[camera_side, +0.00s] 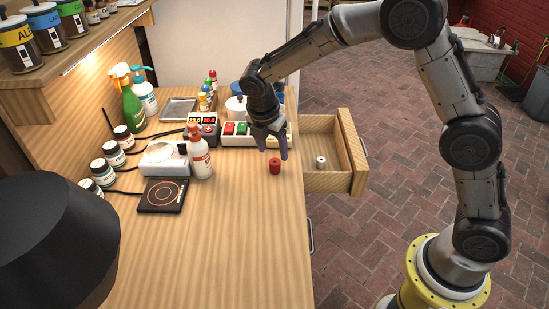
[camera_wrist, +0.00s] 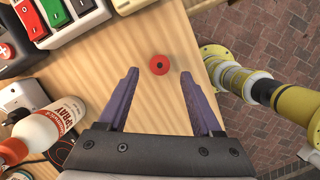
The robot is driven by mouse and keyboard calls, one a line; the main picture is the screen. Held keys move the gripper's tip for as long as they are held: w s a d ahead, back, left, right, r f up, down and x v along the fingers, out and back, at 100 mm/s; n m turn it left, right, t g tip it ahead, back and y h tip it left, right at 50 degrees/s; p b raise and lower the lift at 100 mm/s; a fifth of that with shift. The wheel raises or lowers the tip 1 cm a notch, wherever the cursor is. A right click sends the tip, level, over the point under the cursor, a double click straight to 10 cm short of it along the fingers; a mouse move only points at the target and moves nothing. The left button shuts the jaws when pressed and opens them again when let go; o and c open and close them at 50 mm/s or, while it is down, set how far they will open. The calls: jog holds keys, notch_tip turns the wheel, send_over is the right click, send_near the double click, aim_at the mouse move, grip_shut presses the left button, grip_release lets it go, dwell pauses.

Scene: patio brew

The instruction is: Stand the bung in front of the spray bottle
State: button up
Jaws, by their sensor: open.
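A red bung (camera_side: 275,167) stands on the bench top near its right edge. In the wrist view the bung (camera_wrist: 160,65) is a round red top with a dark central hole. My gripper (camera_side: 272,149) is open and empty, pointing down above the bung. In the wrist view the bung shows between the purple fingertips of my gripper (camera_wrist: 159,74), apart from both. A white bottle with a red cap (camera_side: 200,158) stands to the left; its label reads SPRAY in the wrist view (camera_wrist: 45,127). A green trigger bottle (camera_side: 132,108) stands further back.
An open drawer (camera_side: 337,181) at the right holds a small pale cylinder (camera_side: 320,162). A switch box (camera_side: 230,133) lies behind my gripper. A white device (camera_side: 160,158) and a black hotplate (camera_side: 162,195) are near the white bottle. The front bench is clear.

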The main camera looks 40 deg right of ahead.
jog(key=s+d+r+m, duration=0.1)
jog(key=s+r+m, duration=0.5)
jog(key=r, duration=0.6)
jog(key=s+d+r+m+t+y, duration=0.1)
jog(key=s+d+m+t, duration=0.1)
jog(key=s+m, duration=0.5)
jog(key=s+d+m+t+y, duration=0.2)
jog(key=s+m, duration=0.6)
jog(key=s, duration=0.8)
jog(key=shift+s+r+t, duration=0.3)
jog(key=shift+s+r, duration=0.05)
jog(key=shift+s, duration=0.05)
